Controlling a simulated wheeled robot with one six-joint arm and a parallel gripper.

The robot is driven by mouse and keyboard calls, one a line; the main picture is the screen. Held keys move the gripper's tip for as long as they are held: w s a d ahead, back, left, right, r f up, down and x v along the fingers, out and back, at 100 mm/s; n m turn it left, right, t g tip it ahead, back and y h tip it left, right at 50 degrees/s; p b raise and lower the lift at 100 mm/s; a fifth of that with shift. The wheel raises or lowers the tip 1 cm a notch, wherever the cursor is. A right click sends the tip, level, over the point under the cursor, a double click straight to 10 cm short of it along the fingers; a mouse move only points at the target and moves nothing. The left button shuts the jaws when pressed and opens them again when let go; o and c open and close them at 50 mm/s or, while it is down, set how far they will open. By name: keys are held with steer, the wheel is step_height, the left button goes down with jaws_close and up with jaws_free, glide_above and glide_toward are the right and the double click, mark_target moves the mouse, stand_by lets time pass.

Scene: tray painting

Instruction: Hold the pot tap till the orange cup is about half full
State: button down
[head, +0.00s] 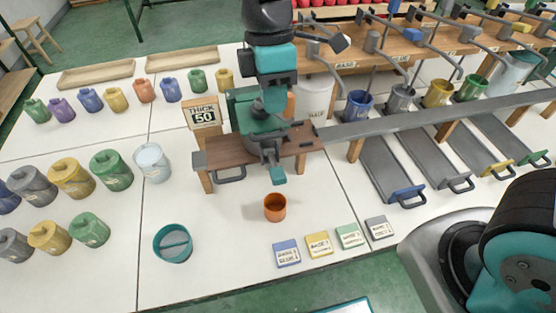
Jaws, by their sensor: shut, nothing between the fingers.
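An orange cup (275,207) stands upright on the white table near the middle of the head view. Its inside is shadowed, and I cannot tell how full it is. My gripper (278,176) is shut and empty, with its teal tip pointing down in front of the brown wooden stand (223,154). In the picture the tip is just above and behind the cup, apart from it. My arm covers much of the stand's middle. A pot tap cannot be made out clearly; it may be hidden behind my arm. A pale pot (314,96) stands behind, to the right of my arm.
A "THICK 50" sign (203,114) stands left of my arm. A teal bowl (173,243) is at the front left. Several coloured labelled tiles (319,244) lie at the front right. Lidded pots fill the left side; grey chutes (389,167) lie to the right.

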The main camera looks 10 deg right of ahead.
mark_target(279, 173)
steer(key=shift+f, duration=0.1)
steer(key=p+x, duration=0.3)
steer(key=x, duration=1.1)
